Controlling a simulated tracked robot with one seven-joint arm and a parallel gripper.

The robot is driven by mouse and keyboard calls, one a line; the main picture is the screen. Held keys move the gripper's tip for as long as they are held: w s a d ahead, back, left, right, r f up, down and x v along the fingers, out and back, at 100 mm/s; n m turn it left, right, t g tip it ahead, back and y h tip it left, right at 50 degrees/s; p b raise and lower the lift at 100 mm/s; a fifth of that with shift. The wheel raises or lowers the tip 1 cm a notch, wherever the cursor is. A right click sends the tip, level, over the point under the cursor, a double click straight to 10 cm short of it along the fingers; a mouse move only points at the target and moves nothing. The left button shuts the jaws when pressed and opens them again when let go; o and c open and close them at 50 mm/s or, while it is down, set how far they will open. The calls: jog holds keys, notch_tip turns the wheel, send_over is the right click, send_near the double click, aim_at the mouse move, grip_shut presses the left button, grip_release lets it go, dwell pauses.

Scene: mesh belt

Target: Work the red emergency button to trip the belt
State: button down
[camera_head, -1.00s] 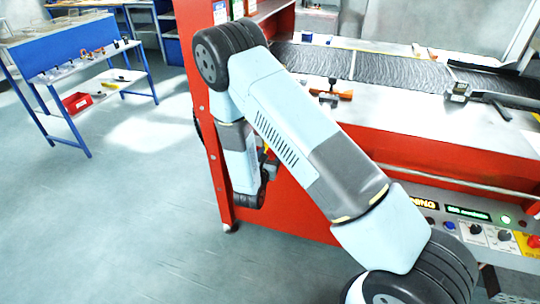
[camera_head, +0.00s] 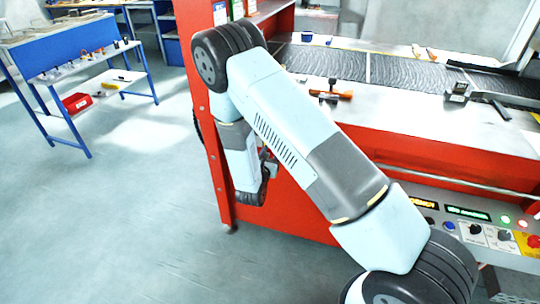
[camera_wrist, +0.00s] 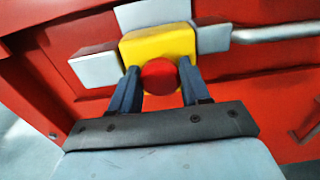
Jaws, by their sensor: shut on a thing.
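The red emergency button (camera_wrist: 159,76) is a round red knob on a yellow box (camera_wrist: 158,46) on the red machine side, in the wrist view. My gripper (camera_wrist: 158,68) has its two dark fingers on either side of the knob and is shut on it. In the head view my gripper (camera_head: 268,165) is small, beside the machine's red front panel, and the button there is hidden. The dark mesh belt (camera_head: 400,72) runs across the machine top.
A control panel (camera_head: 465,228) with lit displays and knobs is at the lower right, with another red knob on yellow (camera_head: 534,240). A horizontal rail (camera_head: 460,182) runs along the front. A blue bench (camera_head: 85,75) stands at left. The floor between is clear.

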jog(key=c, duration=0.6)
grip_release()
jog(key=shift+w, duration=0.2)
jog(key=v, duration=1.3)
jog(key=shift+s+a, duration=0.1)
jog(key=shift+s, duration=0.25)
